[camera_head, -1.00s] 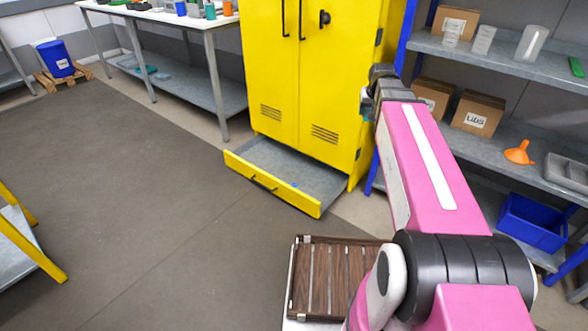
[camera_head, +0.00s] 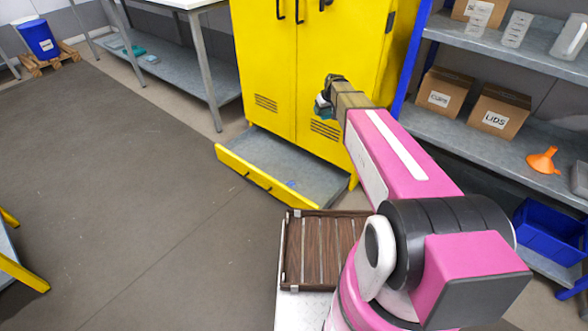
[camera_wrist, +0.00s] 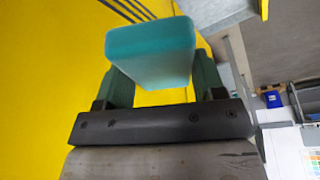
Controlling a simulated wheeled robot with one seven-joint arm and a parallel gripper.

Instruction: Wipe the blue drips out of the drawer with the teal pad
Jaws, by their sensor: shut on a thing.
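My gripper (camera_wrist: 165,85) is shut on the teal pad (camera_wrist: 150,45), which fills the space between the fingers in the wrist view. In the head view my gripper (camera_head: 324,105) is in front of the yellow cabinet's lower door, above the drawer. The pulled-out drawer (camera_head: 265,181) at the cabinet's base is open, with a grey floor and a yellow front. A small blue mark (camera_head: 291,157) shows faintly on the drawer floor. The right part of the drawer is partly hidden by the cabinet and cannot be fully seen.
The yellow cabinet (camera_head: 270,60) stands behind the drawer, with blue-post shelves (camera_head: 480,115) to the right holding boxes and an orange funnel (camera_head: 542,160). A workbench (camera_head: 190,78) stands at the left. My slatted wooden deck (camera_head: 320,250) is in front. The floor left of the drawer is clear.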

